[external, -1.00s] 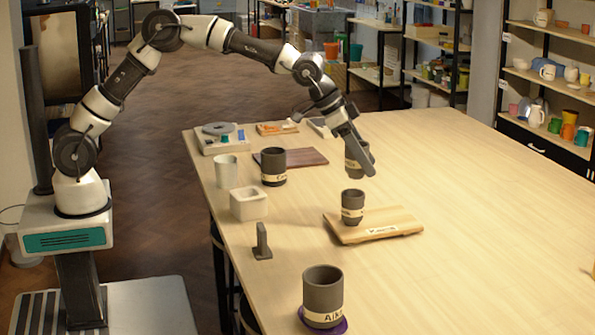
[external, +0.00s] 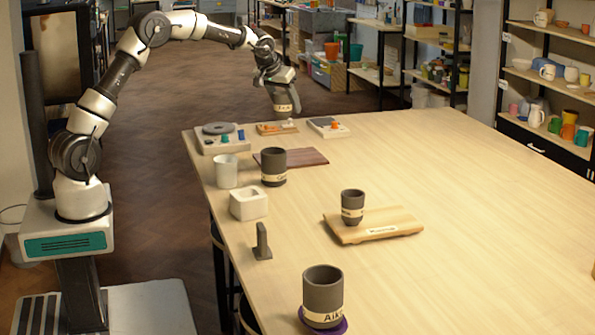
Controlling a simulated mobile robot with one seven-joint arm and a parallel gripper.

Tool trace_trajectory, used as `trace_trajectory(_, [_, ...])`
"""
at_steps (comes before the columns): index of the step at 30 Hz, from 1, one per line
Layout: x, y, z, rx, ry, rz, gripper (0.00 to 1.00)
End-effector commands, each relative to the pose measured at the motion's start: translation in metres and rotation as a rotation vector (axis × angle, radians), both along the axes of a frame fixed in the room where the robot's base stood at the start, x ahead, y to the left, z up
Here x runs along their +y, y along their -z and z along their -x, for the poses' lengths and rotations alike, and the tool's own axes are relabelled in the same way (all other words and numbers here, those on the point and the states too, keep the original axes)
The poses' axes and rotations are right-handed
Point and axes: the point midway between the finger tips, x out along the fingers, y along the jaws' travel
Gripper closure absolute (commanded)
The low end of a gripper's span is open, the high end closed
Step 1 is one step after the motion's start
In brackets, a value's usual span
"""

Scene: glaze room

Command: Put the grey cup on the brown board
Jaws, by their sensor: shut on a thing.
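My gripper (external: 277,82) is shut on a grey cup (external: 284,98) with a pale label band, held above the far left end of the table. A flat dark brown board (external: 306,157) lies on the table below and nearer the camera. A second grey cup (external: 273,168) stands at the board's near left edge; I cannot tell whether it touches the board. A third grey cup (external: 352,203) stands on a lighter tan wooden board (external: 395,226). Another grey cup (external: 323,288) stands on a purple coaster (external: 340,326) at the front.
A scale-like device (external: 220,138), a small tray (external: 277,128) and a white box (external: 328,127) sit at the far end. The table's right side is clear.

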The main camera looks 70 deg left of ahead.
Motion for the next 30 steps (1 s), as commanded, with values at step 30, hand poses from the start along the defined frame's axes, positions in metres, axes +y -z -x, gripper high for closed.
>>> trace_trajectory(30, [0.046,0.100,0.024,0.000,-0.111,0.000,0.81])
